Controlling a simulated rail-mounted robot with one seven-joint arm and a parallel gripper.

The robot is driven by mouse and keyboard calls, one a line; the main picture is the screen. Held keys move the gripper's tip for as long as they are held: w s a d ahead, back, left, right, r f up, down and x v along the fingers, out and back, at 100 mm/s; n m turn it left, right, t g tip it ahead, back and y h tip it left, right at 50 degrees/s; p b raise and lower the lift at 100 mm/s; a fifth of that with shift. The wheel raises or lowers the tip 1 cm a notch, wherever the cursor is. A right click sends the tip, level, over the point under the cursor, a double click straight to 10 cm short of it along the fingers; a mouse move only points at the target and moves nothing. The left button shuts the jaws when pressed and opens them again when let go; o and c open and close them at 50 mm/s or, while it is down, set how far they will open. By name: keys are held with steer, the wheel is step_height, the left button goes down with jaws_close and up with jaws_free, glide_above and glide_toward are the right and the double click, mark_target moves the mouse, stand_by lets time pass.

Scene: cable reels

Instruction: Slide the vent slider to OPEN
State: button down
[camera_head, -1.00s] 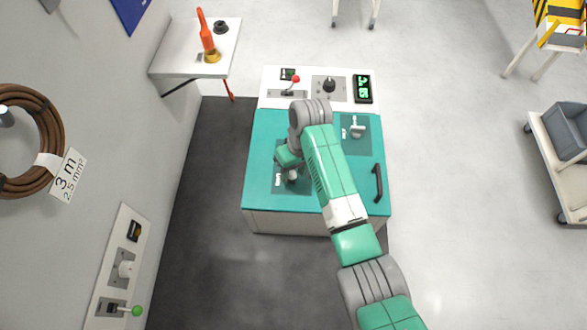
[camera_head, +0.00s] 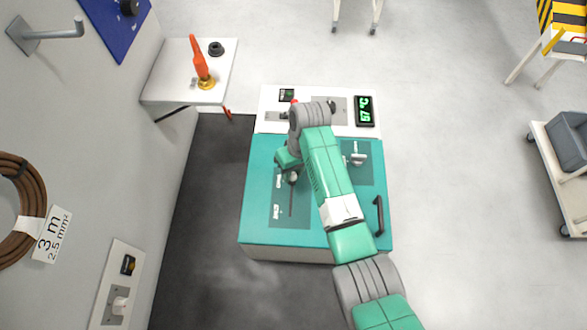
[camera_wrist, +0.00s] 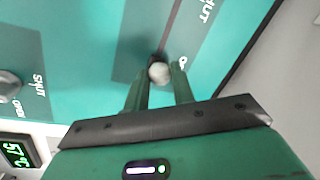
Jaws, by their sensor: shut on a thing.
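The vent slider's round pale knob (camera_head: 293,177) stands in a straight slot on a dark teal plate (camera_head: 290,215) on top of the teal cabinet. It is at the slot's far end. In the wrist view the knob (camera_wrist: 159,72) sits between the two fingers of my gripper (camera_wrist: 160,80), which are shut on it. A label beginning with "O" shows beside the knob, its rest hidden by a finger. "SHUT" is printed at the slot's other end, and the slot there is empty. In the head view my wrist partly hides the gripper (camera_head: 291,172).
A second plate carries a pale handle (camera_head: 357,158), also marked SHUT and OPEN. A black bar handle (camera_head: 379,214) lies at the cabinet's right. Behind are a green-digit display (camera_head: 365,111) and a black knob. A side shelf (camera_head: 165,85) holds an orange-handled tool (camera_head: 200,62).

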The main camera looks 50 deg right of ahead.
steer(key=shift+d, duration=0.1)
steer(key=c, duration=1.2)
jaws_free()
steer(key=shift+r, duration=0.15)
steer(key=r, duration=0.2)
steer(key=d+r, duration=0.1)
steer(key=r, duration=0.4)
steer(key=shift+s+d+r, duration=0.2)
steer(key=shift+d+r, duration=0.05)
